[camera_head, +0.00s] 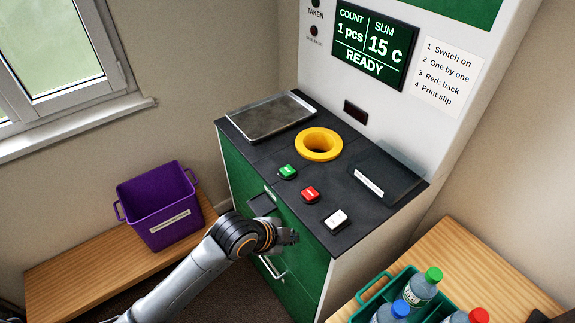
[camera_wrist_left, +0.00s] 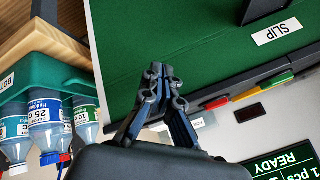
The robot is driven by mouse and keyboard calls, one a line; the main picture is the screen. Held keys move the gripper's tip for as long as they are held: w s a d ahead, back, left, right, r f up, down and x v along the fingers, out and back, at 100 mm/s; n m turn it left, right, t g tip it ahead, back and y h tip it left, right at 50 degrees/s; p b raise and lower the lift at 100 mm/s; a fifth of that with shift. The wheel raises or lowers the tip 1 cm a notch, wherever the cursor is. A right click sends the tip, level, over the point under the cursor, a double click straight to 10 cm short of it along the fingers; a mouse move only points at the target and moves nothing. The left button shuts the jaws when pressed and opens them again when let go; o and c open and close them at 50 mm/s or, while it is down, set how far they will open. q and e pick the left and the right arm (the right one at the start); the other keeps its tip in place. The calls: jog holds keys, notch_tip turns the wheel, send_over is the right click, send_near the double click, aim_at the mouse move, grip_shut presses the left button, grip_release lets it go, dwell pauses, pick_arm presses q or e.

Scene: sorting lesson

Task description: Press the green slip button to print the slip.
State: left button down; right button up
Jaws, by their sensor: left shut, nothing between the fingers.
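The green slip button (camera_head: 288,172) sits on the dark top panel of the machine (camera_head: 255,150), in front of the yellow ring. A red button (camera_head: 310,194) and a white button (camera_head: 336,219) lie to its right. My left gripper (camera_head: 293,237) is shut and empty, in front of the green front face below the panel edge, apart from the green button. Its closed fingertips (camera_wrist_left: 160,72) show in the left wrist view. The SLIP label (camera_wrist_left: 278,32) is on the green front. The screen (camera_head: 373,43) reads 1 pcs, 15 c, READY.
A yellow ring opening (camera_head: 319,144) and a metal tray (camera_head: 266,115) are on the panel. A purple bin (camera_head: 160,205) stands on a wooden bench at left. A green crate (camera_head: 373,290) with bottles stands on a wooden table at lower right. The space above the buttons is clear.

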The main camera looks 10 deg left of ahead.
pick_arm(q)
jog(key=r, duration=0.2)
jog(key=d+r+m, duration=0.1)
jog(key=s+r+m, duration=0.1)
jog(key=r, duration=0.1)
jog(key=shift+d+r+h+p, duration=0.3)
jog(key=shift+d, duration=0.05)
jog(key=w+m, duration=0.1)
jog(key=w+r+m, duration=0.1)
jog(key=m, duration=0.1)
jog(key=w+d+r+m, duration=0.1)
jog(key=w, duration=0.1)
jog(key=shift+w+m+h, duration=0.1)
jog(key=shift+m+h, duration=0.2)
jog(key=shift+m, duration=0.1)
jog(key=w+r+m, duration=0.1)
jog(key=w+m, duration=0.1)
jog(key=w+a+r+m, duration=0.1)
jog(key=w, duration=0.2)
jog(key=w+a+r+m, duration=0.1)
jog(key=w+m, duration=0.1)
jog(key=shift+w+r+m+t, duration=0.25)
jog(key=shift+r+m+t, duration=0.05)
jog(key=w+a+r+m+t+y, duration=0.1)
jog(key=w+a+r+m, duration=0.3)
jog(key=w, duration=0.3)
jog(key=shift+a+r, duration=0.7)
jog(key=shift+r, duration=0.1)
